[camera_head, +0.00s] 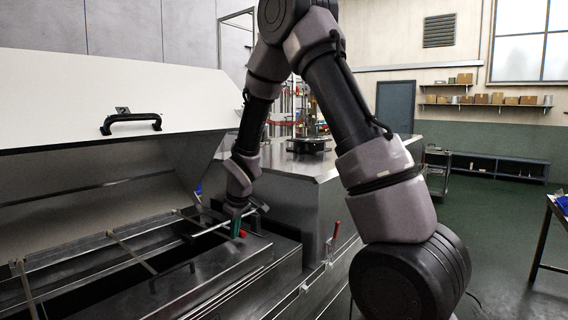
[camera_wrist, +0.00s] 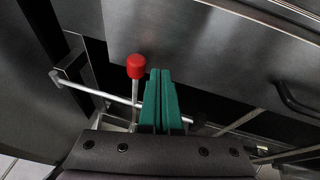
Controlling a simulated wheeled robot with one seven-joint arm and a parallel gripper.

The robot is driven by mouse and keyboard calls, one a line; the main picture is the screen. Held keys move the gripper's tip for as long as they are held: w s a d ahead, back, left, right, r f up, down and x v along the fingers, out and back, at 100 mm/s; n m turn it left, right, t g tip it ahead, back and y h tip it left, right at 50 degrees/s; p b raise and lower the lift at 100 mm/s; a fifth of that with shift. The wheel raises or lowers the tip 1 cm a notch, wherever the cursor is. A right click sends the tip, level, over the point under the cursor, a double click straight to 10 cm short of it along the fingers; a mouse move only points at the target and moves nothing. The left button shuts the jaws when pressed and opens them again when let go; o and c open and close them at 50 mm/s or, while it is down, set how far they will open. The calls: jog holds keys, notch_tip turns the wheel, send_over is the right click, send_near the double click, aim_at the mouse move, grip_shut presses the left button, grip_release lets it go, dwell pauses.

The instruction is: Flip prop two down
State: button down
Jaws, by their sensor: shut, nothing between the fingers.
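My gripper (camera_head: 236,228) is at the near right end of the open dryer bed, pointing down. In the wrist view its two green fingers (camera_wrist: 160,80) are pressed together with nothing between them. A lever with a red knob (camera_wrist: 136,66) stands just left of the fingers; its metal stem runs down beside them, and I cannot tell if they touch. A thin metal rod (camera_wrist: 98,93) crosses behind the fingers. The red knob also shows in the head view (camera_head: 242,234).
The white dryer hood (camera_head: 110,90) with a black handle (camera_head: 131,122) is raised at the left. Rails and crossbars (camera_head: 130,250) span the dark bed. A second red-handled lever (camera_head: 335,230) stands on the side to the right. Open green floor lies further right.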

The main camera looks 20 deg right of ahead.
jog(key=shift+f, duration=0.65)
jog(key=shift+a, duration=0.1)
jog(key=r, duration=0.1)
jog(key=s+a+r, duration=0.1)
jog(key=r, duration=0.2)
jog(key=shift+s+a, duration=0.2)
jog(key=shift+a, duration=0.15)
jog(key=s+a+r, duration=0.2)
jog(key=s+a, duration=0.3)
jog(key=s, duration=0.2)
jog(key=shift+s+r, duration=0.35)
jog(key=shift+r, duration=0.05)
